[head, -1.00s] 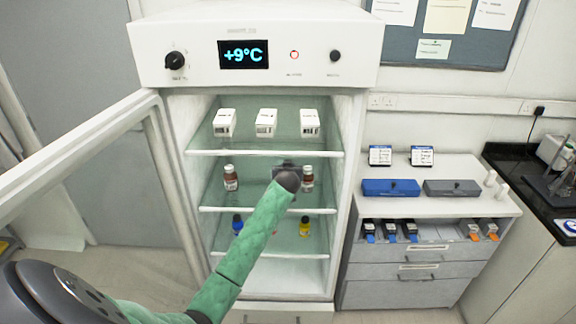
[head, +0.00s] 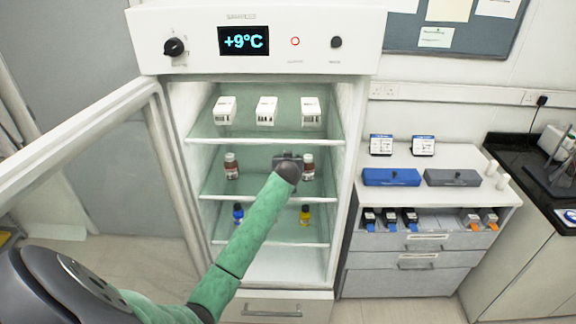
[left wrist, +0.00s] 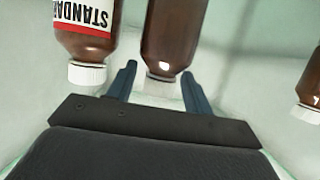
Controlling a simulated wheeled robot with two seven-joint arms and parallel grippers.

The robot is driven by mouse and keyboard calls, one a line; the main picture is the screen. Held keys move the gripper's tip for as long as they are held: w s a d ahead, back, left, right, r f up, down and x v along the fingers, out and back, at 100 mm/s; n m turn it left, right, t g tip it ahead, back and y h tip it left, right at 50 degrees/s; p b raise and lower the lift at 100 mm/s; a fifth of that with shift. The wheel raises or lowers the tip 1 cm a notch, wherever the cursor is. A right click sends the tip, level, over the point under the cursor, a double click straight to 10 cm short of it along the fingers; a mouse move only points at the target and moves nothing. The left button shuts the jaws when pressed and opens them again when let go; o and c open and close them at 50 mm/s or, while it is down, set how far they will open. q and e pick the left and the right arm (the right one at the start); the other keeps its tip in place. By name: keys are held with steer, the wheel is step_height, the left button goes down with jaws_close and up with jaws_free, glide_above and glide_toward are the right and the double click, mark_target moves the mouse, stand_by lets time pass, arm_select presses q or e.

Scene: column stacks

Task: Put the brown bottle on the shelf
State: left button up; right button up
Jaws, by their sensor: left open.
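My left gripper (left wrist: 161,88) is open inside the fridge at middle-shelf height; in the head view its dark wrist end (head: 288,162) hides most of it. In the left wrist view, which is upside down, a brown bottle (left wrist: 172,35) with a white cap is between or just beyond the fingertips; I cannot tell whether they touch it. A brown bottle with a red-and-white STANDARD label (left wrist: 85,30) is beside it, also in the head view (head: 308,168). Another brown bottle (head: 232,168) stands left on the middle shelf (head: 250,192). My right gripper is not in view.
The fridge door (head: 95,125) stands open at the left. White boxes (head: 266,111) stand on the top shelf. Blue-capped (head: 238,215) and yellow (head: 304,216) bottles stand on the lower shelf. A counter with blue (head: 391,177) and grey cases is to the right.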

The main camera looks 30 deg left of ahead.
arm_select(q)
steer(key=b+v, duration=0.4)
steer(key=v, duration=0.6)
steer(key=shift+s, duration=0.15)
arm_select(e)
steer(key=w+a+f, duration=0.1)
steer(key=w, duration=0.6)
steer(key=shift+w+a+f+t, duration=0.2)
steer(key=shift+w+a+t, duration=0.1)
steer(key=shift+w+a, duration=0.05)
arm_select(q)
steer(key=shift+d+r, duration=0.1)
steer(key=shift+d, duration=0.05)
